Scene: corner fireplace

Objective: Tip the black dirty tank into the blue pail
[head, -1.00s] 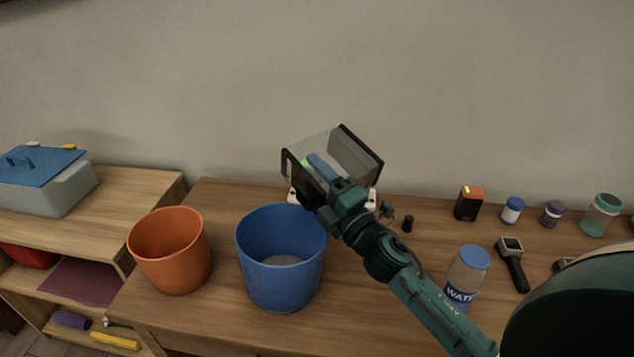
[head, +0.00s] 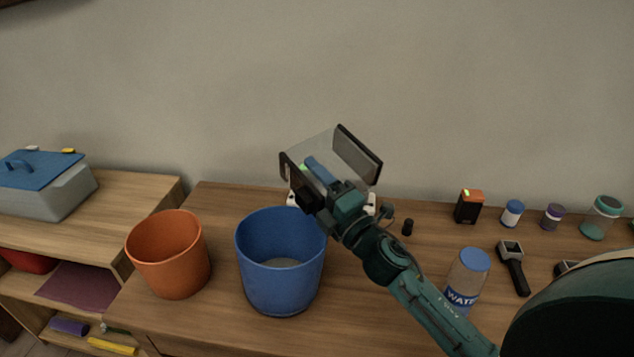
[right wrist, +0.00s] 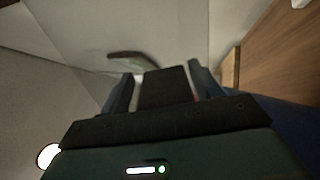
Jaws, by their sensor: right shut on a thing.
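The dirty tank (head: 358,155) is a clear box with black end frames. In the head view it is tilted in the air, above and behind the right rim of the blue pail (head: 280,285). My right gripper (head: 314,184) is shut on the tank and covers part of its near side. In the right wrist view a black part (right wrist: 165,88) sits between the fingers of my right gripper (right wrist: 162,85), with clear walls beyond. The pail stands upright on the table with a greyish patch visible inside at the bottom. I cannot tell whether anything is pouring. My left gripper is out of view.
An orange pail (head: 168,265) stands left of the blue one. A water bottle (head: 467,280) stands right of my forearm. Several small containers, an orange-black box (head: 468,206) and a handheld device (head: 512,267) are at the right. A white object partly shows behind my gripper.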

